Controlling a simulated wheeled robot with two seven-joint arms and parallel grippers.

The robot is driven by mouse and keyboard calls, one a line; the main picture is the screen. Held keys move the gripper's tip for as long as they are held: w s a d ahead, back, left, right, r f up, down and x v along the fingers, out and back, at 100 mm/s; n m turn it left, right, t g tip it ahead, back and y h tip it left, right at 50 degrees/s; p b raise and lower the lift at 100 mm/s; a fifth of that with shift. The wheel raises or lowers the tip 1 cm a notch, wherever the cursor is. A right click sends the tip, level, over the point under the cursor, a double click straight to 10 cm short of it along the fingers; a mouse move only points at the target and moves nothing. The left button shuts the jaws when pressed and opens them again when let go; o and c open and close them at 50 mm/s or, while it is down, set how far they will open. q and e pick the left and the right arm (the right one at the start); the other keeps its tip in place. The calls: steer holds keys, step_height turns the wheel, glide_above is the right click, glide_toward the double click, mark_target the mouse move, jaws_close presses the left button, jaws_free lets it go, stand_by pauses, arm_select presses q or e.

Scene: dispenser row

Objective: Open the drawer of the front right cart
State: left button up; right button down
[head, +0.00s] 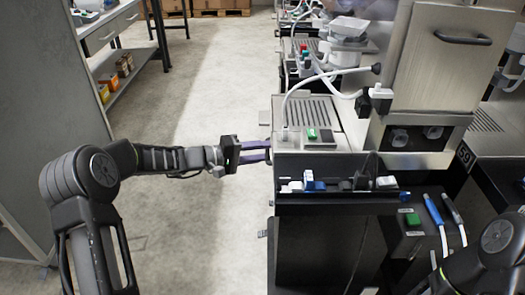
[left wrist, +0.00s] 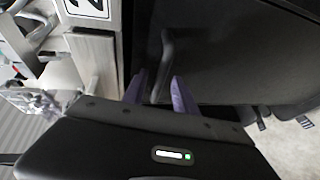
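The front cart on the right (head: 300,145) has a pale grey vented top with a green switch, and a dark body below. My left gripper (head: 255,151) reaches in from the left, at the cart's aisle-facing side. In the left wrist view, a dark bar handle (left wrist: 167,48) stands on a black panel (left wrist: 235,50), apparently the drawer front. The purple fingers of my left gripper (left wrist: 160,92) are open on either side of the handle's near end, with small gaps showing. Whether the drawer is fully shut cannot be told. My right gripper is out of view.
A dark tray (head: 340,197) with small blue and white parts is on the cart's near side. A tall machine (head: 440,60) stands behind it on the right. A grey panel (head: 40,110) and a workbench (head: 110,28) are at the left. The aisle floor (head: 190,95) is clear.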

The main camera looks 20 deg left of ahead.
arm_select(q)
jaws_close()
stand_by(0.4)
stand_by(1.1)
